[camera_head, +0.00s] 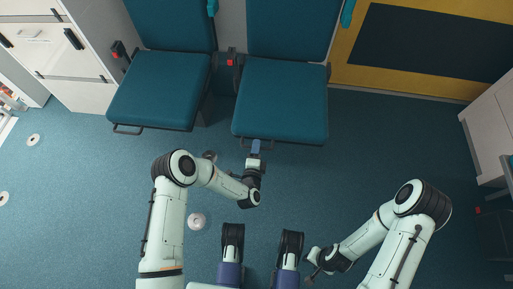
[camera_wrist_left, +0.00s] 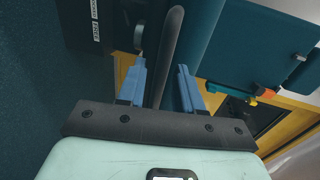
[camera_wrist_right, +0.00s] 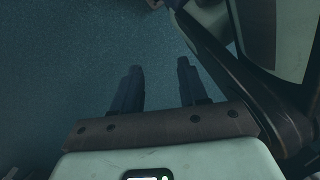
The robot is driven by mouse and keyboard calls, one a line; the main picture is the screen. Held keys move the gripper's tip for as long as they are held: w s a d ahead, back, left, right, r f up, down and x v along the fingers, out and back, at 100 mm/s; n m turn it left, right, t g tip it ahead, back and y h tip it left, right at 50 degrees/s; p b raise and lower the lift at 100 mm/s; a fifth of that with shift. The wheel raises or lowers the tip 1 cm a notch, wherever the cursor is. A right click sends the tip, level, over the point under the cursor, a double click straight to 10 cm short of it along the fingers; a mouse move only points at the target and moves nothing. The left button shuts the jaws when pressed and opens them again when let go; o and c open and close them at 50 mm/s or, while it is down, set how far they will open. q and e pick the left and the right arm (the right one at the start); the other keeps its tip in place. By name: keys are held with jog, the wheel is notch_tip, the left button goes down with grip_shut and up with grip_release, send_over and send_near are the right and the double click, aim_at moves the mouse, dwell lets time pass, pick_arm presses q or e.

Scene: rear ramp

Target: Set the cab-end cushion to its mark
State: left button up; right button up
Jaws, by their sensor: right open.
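Two teal seat cushions show in the head view: a left cushion (camera_head: 159,90) and a right cushion (camera_head: 280,100). I cannot tell from the frames which is the cab-end one, and I make out no mark for it. Each has a dark bar at its front edge. My left gripper (camera_head: 256,146) is at the front edge of the right cushion. In the left wrist view the dark bar (camera_wrist_left: 170,50) runs between its two blue fingers, with gaps beside it, so the gripper is open around the bar. My right gripper (camera_wrist_right: 158,80) is open and empty over the floor.
A white cabinet (camera_head: 60,50) stands at the left. A yellow wall with a dark panel (camera_head: 430,42) is behind at the right, and a pale cabinet (camera_head: 490,125) stands at the right edge. Round floor fittings (camera_head: 196,221) dot the blue floor. The floor right of the seats is clear.

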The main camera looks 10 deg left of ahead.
pick_arm(q)
jog(key=shift+w+f, duration=0.1)
jog(key=shift+w, duration=0.4)
grip_shut()
